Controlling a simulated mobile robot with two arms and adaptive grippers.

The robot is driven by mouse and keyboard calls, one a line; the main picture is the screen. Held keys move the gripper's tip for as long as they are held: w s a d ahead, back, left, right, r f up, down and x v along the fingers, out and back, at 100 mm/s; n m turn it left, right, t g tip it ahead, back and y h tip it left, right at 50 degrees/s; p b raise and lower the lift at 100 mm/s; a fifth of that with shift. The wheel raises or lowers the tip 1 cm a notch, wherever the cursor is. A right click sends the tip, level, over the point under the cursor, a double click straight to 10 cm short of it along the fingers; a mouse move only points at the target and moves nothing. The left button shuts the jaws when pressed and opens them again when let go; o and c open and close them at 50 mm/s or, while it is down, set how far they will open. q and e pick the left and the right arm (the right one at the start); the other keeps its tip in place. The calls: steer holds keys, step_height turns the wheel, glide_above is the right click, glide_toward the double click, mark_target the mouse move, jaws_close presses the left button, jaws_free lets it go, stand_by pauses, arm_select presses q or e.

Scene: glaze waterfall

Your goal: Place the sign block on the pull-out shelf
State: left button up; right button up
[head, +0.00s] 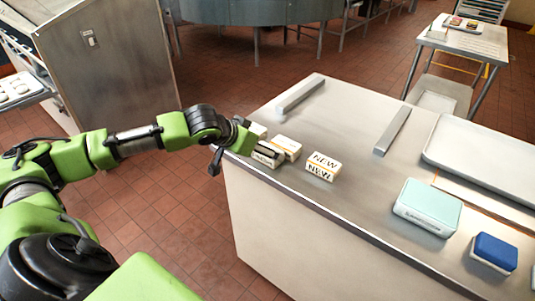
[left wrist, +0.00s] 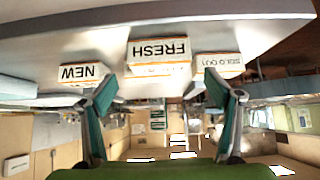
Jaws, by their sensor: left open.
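Several small white sign blocks stand near the left corner of the steel counter. The block reading NEW (head: 323,166) is clear in the head view and also shows in the left wrist view (left wrist: 83,73). The wrist picture is upside down; there a FRESH block (left wrist: 158,52) sits ahead between my fingers and a SOLD OUT block (left wrist: 219,65) lies to its right. My left gripper (head: 232,152) is open and empty at the counter's edge, close to the blocks. In the wrist view its fingers (left wrist: 160,90) stand wide apart. I cannot make out the pull-out shelf. My right gripper is out of view.
The counter (head: 345,115) carries two raised grey bars, a pale teal box (head: 428,207), a blue block (head: 494,253) and a large grey tray (head: 480,152). A steel cabinet (head: 108,62) stands at the left. Tiled floor is open left of the counter.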

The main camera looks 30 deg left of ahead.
arm_select(q)
steer(key=p+x, duration=0.1)
steer(key=x, duration=0.3)
steer(key=shift+w+f, duration=0.3)
steer(key=c, duration=1.3)
steer(key=shift+r, duration=0.1)
